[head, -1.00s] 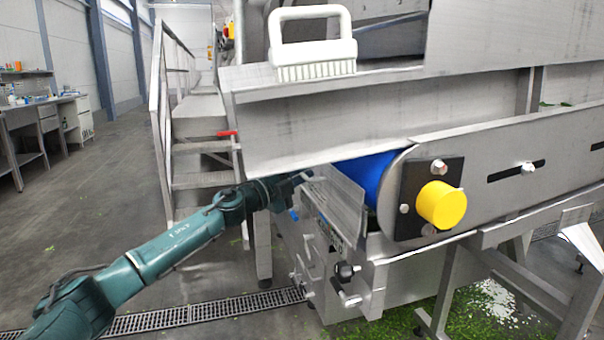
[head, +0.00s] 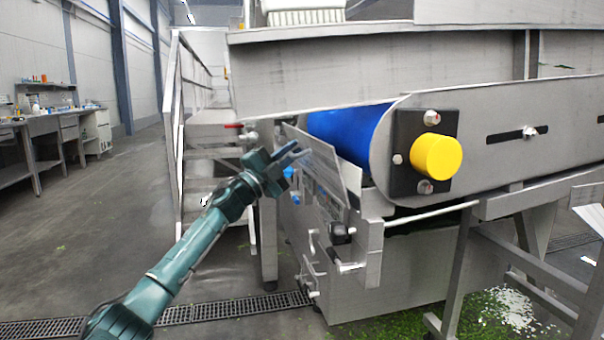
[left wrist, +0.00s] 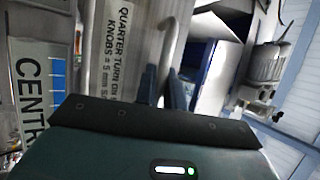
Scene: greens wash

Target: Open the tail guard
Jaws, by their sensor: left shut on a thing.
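The tail guard (head: 325,165) is a thin grey metal plate at the end of the conveyor, tilted outward below the blue belt end (head: 345,132). My left gripper (head: 293,154) is at the outer left side of the guard. In the left wrist view, the fingers (left wrist: 165,90) are shut around the lower end of a curved metal handle (left wrist: 169,42), beside a plate with lettering about quarter turn knobs. How the handle joins the guard is partly hidden. My right gripper is not in view.
A yellow cap (head: 436,157) on a black block sits beside the belt end. A metal trough (head: 330,80) overhangs the guard. Steps with a railing (head: 175,110) stand behind. A floor drain (head: 215,307) crosses the open floor; greens (head: 400,328) lie under the machine.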

